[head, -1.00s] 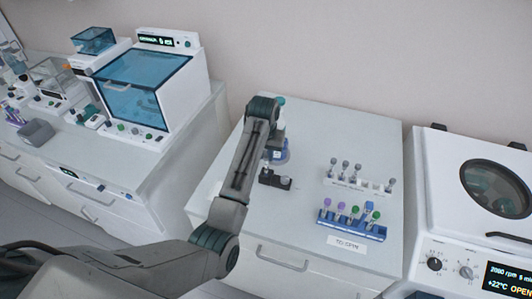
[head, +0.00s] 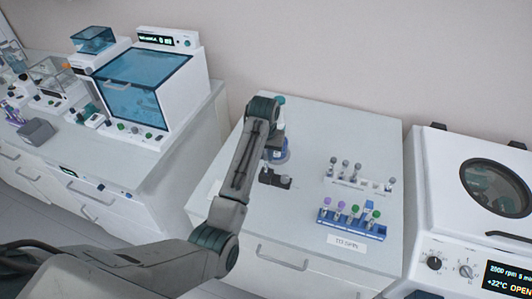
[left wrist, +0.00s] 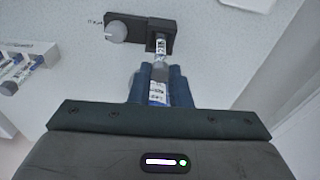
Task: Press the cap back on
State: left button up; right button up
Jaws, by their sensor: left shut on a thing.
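My left gripper (left wrist: 158,90) is shut on a clear tube with a printed white label (left wrist: 158,75), held between its two blue fingers in the left wrist view. The far end of the tube meets or overlaps a black block (left wrist: 183,36); I cannot tell whether it sits in it. A round grey cap (left wrist: 115,32) is on the other end of that block, apart from the tube. In the head view the black block (head: 277,182) is on the counter below my left arm, which largely hides the gripper. My right gripper is not in view.
A blue rack (head: 352,228) with several purple- and green-capped tubes stands to the right on the counter (head: 300,215). A white rack (head: 358,183) with grey-topped tubes is behind it. A centrifuge (head: 440,200) with an OPEN display stands at right, a blue-windowed machine (head: 145,85) at left.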

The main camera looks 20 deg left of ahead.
pick_arm(q)
jog(key=shift+f, duration=0.3)
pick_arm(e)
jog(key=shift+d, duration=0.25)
pick_arm(q)
jog(key=o, duration=0.8)
jog(key=shift+r, duration=0.15)
